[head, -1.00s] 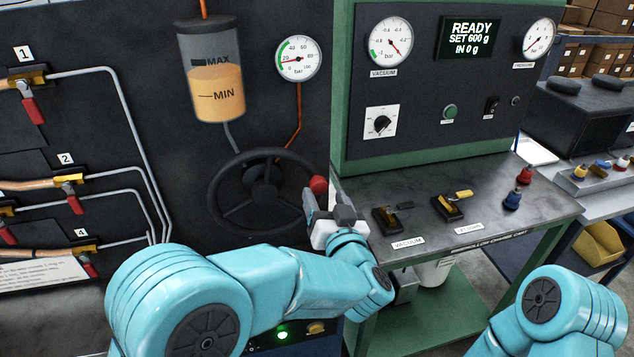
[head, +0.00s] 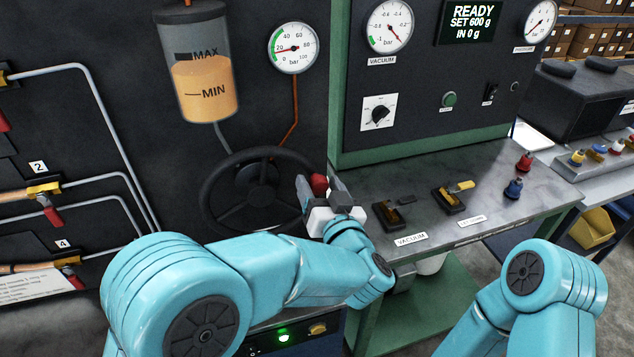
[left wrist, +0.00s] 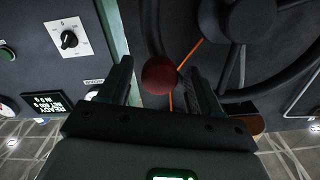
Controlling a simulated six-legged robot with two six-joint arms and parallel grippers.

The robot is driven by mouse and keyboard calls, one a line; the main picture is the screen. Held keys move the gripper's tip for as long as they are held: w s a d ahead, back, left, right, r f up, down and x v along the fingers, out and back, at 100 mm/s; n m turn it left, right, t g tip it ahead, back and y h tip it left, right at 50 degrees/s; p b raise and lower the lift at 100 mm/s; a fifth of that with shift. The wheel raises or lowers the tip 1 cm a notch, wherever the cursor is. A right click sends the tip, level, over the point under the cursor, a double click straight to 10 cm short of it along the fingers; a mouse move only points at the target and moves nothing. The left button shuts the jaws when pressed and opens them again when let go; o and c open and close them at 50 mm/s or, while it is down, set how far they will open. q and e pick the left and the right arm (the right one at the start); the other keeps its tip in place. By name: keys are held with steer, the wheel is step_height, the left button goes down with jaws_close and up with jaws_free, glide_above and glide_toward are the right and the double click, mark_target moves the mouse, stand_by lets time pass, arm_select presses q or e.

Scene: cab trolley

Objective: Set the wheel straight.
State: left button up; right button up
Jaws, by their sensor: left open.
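The black steering wheel (head: 215,187) stands in front of the dark panel at the picture's middle left. It also shows in the left wrist view (left wrist: 294,82), upside down. A red knob (head: 319,184) sits at the wheel's right rim. My left gripper (head: 318,187) is open, with a finger on each side of the red knob. In the left wrist view the knob (left wrist: 159,75) shows between the two fingers, with a gap to at least one of them. Whether either finger touches it cannot be told. My right gripper is out of view; only part of my right arm shows.
A green cart with a metal top (head: 440,220) stands right of the wheel, carrying two small brass-and-black valves. A tank (head: 203,80) and a pressure gauge (head: 293,47) are above the wheel. Pipes with red-handled valves (head: 45,190) are at the left.

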mark_target(254, 153)
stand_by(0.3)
arm_select(q)
jaws_close()
steer(key=shift+r, duration=0.1)
steer(key=shift+s+a+r+n+b, duration=0.1)
steer(key=shift+a+r+n+b, duration=0.2)
steer(key=shift+r+n, duration=0.2)
steer(key=shift+s+a+r+n+b, duration=0.15)
steer(key=shift+r+n+b, duration=0.25)
steer(key=shift+n, duration=0.2)
steer(key=a+r+n+b, duration=0.1)
steer(key=n, duration=0.1)
steer(key=s+a+r+n+b, duration=0.1)
steer(key=a+r+n+b, duration=0.2)
steer(key=a+n+b, duration=0.1)
steer(key=n, duration=0.1)
steer(key=shift+s+a+r, duration=0.1)
steer(key=shift+s+r, duration=0.15)
steer(key=shift+r, duration=0.05)
steer(key=shift+s+a+r+n+b, duration=0.2)
steer(key=shift+s+a+n+b, duration=0.05)
steer(key=shift+a+n+b, duration=0.5)
steer(key=shift+s+a+r+n+b, duration=0.25)
steer(key=shift+a+n+b, duration=0.25)
steer(key=shift+a+n, duration=0.3)
steer(key=shift+s+a+r+n+b, duration=0.2)
steer(key=shift+a+n+b, duration=0.45)
steer(key=shift+n, duration=0.2)
